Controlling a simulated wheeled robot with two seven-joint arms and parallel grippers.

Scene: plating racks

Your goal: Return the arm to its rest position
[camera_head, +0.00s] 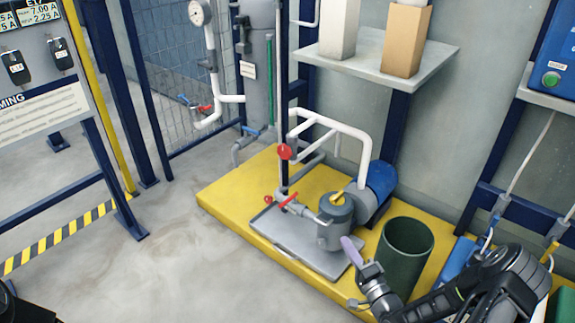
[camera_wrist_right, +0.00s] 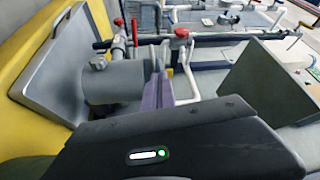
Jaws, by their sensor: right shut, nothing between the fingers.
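My right arm (camera_head: 435,302) comes in from the lower right in the head view. Its right gripper (camera_head: 350,246) is shut and empty, with pale purple fingers pointing up and left. The gripper is in front of the grey pump (camera_head: 335,222) and to the left of the dark green bin (camera_head: 405,250). In the right wrist view the purple fingers (camera_wrist_right: 165,92) are together, with the grey pump body (camera_wrist_right: 115,82) beyond them. I cannot tell whether the fingers touch the pump. A dark shape shows at the lower left corner of the head view, but no left gripper can be made out.
The pump stands on a grey tray (camera_head: 290,243) on a yellow platform (camera_head: 230,195). White pipes (camera_head: 335,120) and red-handled valves (camera_head: 285,152) rise behind it. A shelf (camera_head: 440,57) with two boxes is above. The floor (camera_head: 150,260) at left is clear.

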